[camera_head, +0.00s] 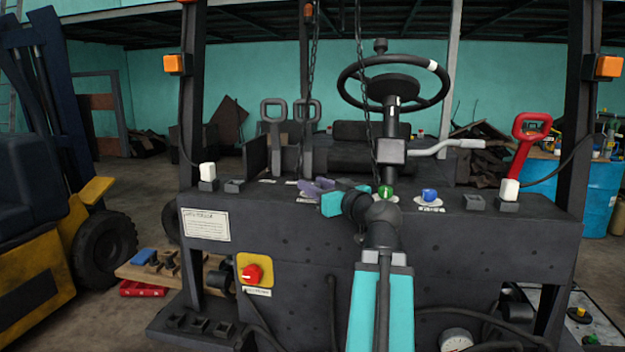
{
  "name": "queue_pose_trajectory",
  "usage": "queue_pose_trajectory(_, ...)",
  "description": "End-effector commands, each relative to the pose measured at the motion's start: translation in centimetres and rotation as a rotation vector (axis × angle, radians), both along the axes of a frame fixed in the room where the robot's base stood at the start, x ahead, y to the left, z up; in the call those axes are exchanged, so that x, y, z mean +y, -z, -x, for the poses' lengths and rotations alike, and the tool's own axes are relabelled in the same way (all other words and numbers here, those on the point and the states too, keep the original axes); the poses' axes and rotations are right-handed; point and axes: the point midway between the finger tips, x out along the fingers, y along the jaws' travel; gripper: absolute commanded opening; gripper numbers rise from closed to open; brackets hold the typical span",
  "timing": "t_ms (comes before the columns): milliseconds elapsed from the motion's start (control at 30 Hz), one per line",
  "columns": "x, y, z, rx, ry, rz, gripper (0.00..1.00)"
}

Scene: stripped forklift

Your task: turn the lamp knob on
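Two round knobs sit on top of the dark dashboard: a green knob (386,192) with a white mark and a blue knob (429,195) on a pale disc. A red knob (252,273) sits on a yellow plate low on the front panel. The labels are too small to read, so I cannot tell which is the lamp knob.
A steering wheel (393,82) rises behind the knobs, and two grey levers (273,125) stand behind my gripper. A chain (361,75) hangs near the column. A red handle (526,148) and a white switch (509,189) are at right. Posts flank the dashboard.

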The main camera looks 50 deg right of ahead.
Motion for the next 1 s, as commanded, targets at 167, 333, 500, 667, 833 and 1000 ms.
queue_pose_trajectory(167, -0.26, -0.03, -1.04, 0.000, 0.000, -0.001, 0.37)
queue_pose_trajectory(333, -0.25, 0.05, -1.19, 0.000, 0.000, 0.000, 0.37)
queue_pose_trajectory(500, -0.22, 0.05, -1.18, 0.000, 0.000, 0.000, 0.34)
queue_pose_trajectory(667, -0.21, 0.05, -1.18, 0.000, 0.000, 0.000, 0.07)
queue_pose_trajectory(833, -0.19, 0.06, -1.19, 0.000, 0.001, 0.000, 0.07)
queue_pose_trajectory(1000, -0.14, 0.12, -1.21, 0.000, 0.010, 0.001, 0.07)
